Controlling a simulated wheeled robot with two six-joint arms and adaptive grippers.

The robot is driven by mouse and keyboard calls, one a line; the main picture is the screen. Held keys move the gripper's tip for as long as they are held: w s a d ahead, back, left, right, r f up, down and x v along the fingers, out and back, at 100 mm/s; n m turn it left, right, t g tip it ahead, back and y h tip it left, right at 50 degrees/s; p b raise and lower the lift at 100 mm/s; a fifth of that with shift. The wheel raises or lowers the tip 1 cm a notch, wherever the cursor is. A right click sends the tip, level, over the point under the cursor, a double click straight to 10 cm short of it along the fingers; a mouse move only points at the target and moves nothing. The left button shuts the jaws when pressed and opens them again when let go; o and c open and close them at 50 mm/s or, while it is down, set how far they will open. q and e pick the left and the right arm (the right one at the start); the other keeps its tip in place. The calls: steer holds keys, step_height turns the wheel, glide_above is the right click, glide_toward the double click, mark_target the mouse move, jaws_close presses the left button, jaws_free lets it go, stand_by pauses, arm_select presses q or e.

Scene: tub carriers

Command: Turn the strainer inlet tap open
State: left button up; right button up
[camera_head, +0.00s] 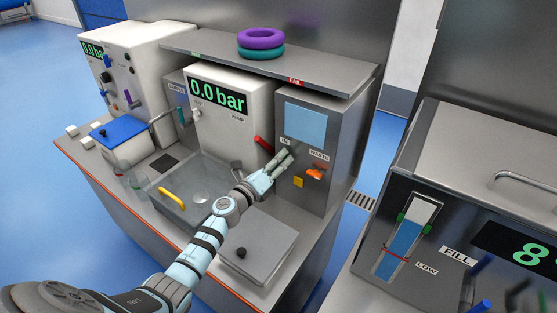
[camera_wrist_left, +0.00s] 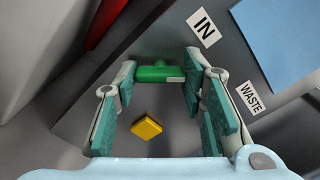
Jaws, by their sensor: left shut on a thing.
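The strainer inlet tap is a green handle (camera_wrist_left: 158,73) below the IN label (camera_wrist_left: 203,28) in the left wrist view. My left gripper (camera_wrist_left: 160,78) has one fingertip at each end of this handle and is shut on it. In the head view my left gripper (camera_head: 284,159) reaches the front of the grey cabinet (camera_head: 318,133) just below its IN label; its fingers hide the tap there. The handle lies crosswise between the fingers. My right gripper is not in view.
An orange tap (camera_head: 315,172) under the WASTE label (camera_head: 319,156) sits close to the right. A yellow square (camera_head: 298,182) is below my fingers. A red lever (camera_head: 263,145) is just left. The shelf (camera_head: 330,76) above carries purple and teal rings (camera_head: 261,39).

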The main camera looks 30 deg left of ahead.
arm_select(q)
steer(key=shift+n+p, duration=1.25)
steer(key=shift+n, duration=2.95)
steer(key=o, duration=1.1)
steer(key=shift+o, duration=0.2)
steer(key=s+a, duration=0.1)
steer(key=s, duration=1.1)
steer(key=shift+a, duration=0.3)
